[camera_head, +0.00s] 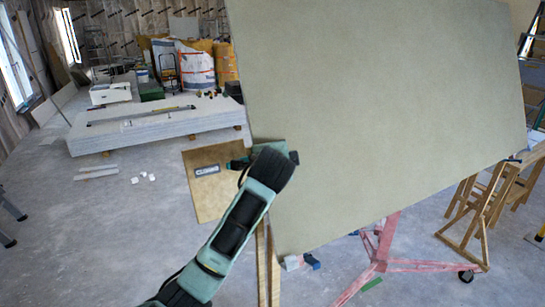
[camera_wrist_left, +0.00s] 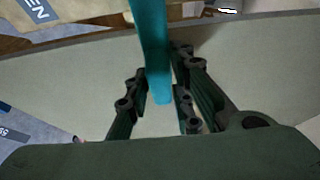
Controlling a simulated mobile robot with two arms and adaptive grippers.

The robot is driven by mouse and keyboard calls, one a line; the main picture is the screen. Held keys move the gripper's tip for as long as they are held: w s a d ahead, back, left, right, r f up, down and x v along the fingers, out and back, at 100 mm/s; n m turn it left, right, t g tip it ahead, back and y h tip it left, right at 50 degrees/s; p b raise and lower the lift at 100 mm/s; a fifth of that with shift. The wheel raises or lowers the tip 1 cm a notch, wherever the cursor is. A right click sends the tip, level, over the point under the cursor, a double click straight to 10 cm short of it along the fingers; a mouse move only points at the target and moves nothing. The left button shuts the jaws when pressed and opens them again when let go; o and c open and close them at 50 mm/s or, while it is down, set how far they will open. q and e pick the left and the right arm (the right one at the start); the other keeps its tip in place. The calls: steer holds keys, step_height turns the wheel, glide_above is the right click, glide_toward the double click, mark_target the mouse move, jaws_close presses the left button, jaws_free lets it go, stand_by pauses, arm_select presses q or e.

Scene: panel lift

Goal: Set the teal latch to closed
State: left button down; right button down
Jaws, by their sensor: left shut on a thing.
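The teal latch (camera_wrist_left: 153,50) is a flat bar in the left wrist view. It runs from the top edge down between the two dark fingers of my left gripper (camera_wrist_left: 160,78), which is shut on it. In the head view my left gripper (camera_head: 240,163) is beside the left edge of the big panel, over a brown board (camera_head: 205,200) with a small label (camera_head: 207,171). The latch cannot be clearly told apart from my gripper there. In the wrist view a blue-grey label (camera_wrist_left: 36,10) shows the letters "EN"; another label is cut off at the left. My right gripper is not in view.
The large pale panel (camera_head: 385,90) fills the middle and right, tilted, above a pink wheeled stand (camera_head: 380,250). A wooden trestle (camera_head: 480,205) stands at the right. A low stack of white sheets (camera_head: 155,128) lies behind at left. Floor at left is mostly clear.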

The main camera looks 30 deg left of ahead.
arm_select(q)
steer(key=c, duration=1.8)
jaws_free()
steer(key=shift+d+f, duration=0.15)
steer(key=shift+f, duration=0.15)
steer(key=shift+o, duration=0.8)
steer(key=shift+r, duration=0.15)
steer(key=v, duration=1.2)
